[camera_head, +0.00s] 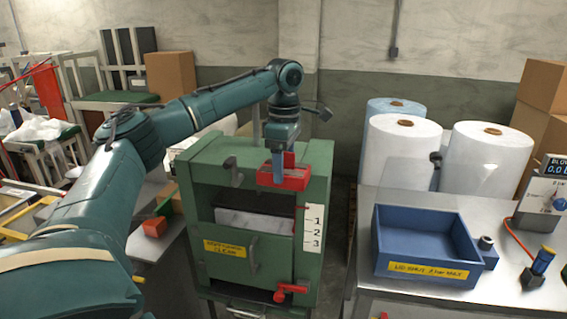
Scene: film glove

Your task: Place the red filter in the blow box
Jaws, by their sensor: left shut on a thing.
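My left gripper (278,163) points down in front of the upper front of the green cabinet and is shut on a red block-like piece, which looks like the red filter (292,179). The gripper fingers cover part of it, and I cannot tell whether it touches the cabinet. The open blue box (412,267) with a yellow label stands on the metal bench at the right. It looks like the blow box, and its visible inside is empty. My right gripper is not in view.
The green cabinet (190,185) has an open slot, a 1-2-3 scale (313,231) and a red handle (289,291). White film rolls (485,160) stand behind the blue box. A control unit with a dial (545,195) and a red hose (518,239) are right of it.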

